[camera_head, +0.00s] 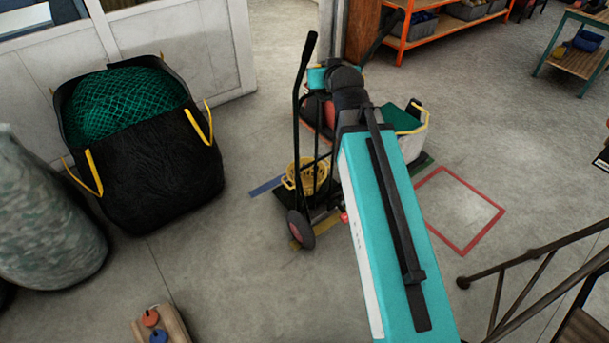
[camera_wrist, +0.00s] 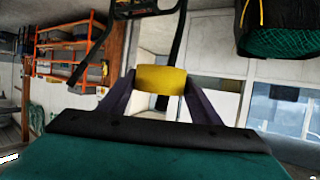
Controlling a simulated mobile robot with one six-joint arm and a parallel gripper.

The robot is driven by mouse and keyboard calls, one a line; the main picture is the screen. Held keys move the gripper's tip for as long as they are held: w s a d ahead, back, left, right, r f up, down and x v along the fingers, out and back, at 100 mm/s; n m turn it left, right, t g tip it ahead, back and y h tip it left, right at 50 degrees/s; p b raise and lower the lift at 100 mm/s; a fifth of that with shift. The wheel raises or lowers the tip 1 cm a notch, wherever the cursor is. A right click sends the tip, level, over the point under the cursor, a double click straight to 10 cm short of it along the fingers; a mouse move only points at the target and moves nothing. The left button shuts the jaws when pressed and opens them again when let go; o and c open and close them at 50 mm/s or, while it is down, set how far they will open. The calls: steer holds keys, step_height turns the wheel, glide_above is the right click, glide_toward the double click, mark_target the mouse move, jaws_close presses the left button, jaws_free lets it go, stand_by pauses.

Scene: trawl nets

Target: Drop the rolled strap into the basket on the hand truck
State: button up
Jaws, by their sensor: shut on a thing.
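The rolled strap (camera_wrist: 161,79) is a short yellow roll. In the wrist view it sits between the two dark fingers of my gripper (camera_wrist: 160,84), which are shut on it. In the head view my teal arm hides the gripper and the strap. The yellow basket (camera_head: 305,178) stands low on the hand truck (camera_head: 299,130), just left of my arm in that view. The truck has a tall black handle and a dark wheel with a red hub. I cannot tell the strap's height above the basket.
A black bag (camera_head: 160,165) with green netting stands at left, beside a mottled grey-green sack (camera_head: 42,215). A white-grey bin (camera_head: 414,145) stands right of my arm. Orange shelving (camera_head: 405,45) is behind. A railing (camera_head: 540,255) is at lower right. Floor inside the red outline is clear.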

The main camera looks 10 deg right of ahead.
steer(key=shift+r+p, duration=1.75)
steer(key=shift+r, duration=0.55)
steer(key=shift+a, duration=0.1)
